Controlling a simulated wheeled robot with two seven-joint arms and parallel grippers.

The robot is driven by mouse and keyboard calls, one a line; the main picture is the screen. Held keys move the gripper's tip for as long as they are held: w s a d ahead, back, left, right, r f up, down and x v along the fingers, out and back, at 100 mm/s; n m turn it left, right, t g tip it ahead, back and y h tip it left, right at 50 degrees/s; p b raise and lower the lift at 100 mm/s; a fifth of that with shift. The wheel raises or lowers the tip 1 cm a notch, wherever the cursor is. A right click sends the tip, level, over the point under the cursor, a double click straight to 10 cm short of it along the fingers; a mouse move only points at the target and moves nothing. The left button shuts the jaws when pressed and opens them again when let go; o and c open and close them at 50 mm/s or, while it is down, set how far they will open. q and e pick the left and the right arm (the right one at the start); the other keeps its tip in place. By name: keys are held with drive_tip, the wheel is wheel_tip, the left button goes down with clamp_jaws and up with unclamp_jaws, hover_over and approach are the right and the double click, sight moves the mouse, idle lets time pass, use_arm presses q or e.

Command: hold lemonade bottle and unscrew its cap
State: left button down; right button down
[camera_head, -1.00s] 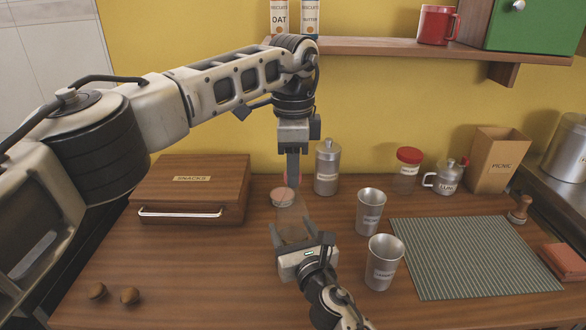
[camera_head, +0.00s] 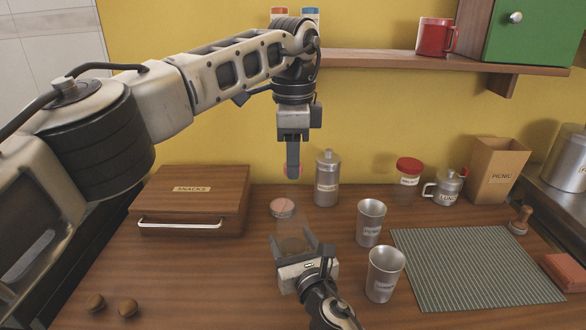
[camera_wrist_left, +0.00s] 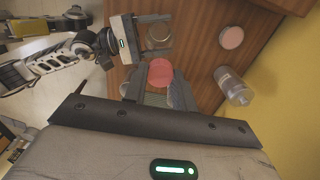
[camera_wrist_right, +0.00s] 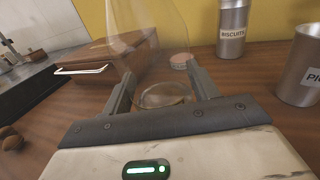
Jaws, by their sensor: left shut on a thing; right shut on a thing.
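The lemonade bottle (camera_head: 291,238) is clear, faint and hard to make out against the table. My right gripper (camera_head: 304,246) is shut around its lower part; the right wrist view shows the bottle (camera_wrist_right: 160,62) upright between the fingers. My left gripper (camera_head: 293,168) points down above the bottle and is shut on a pinkish-red cap (camera_head: 286,170). The cap also shows between the jaws in the left wrist view (camera_wrist_left: 161,72). The cap appears apart from the bottle, but the clear bottle mouth is too faint to judge the gap.
A low jar with a pink lid (camera_head: 283,204) stands close behind the bottle. A steel canister (camera_head: 327,182) and two steel tumblers (camera_head: 370,222) stand to the right. A wooden snacks box (camera_head: 190,190) is left. A striped mat (camera_head: 470,265) lies bare at right.

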drive_tip(key=shift+c, duration=1.6)
unclamp_jaws()
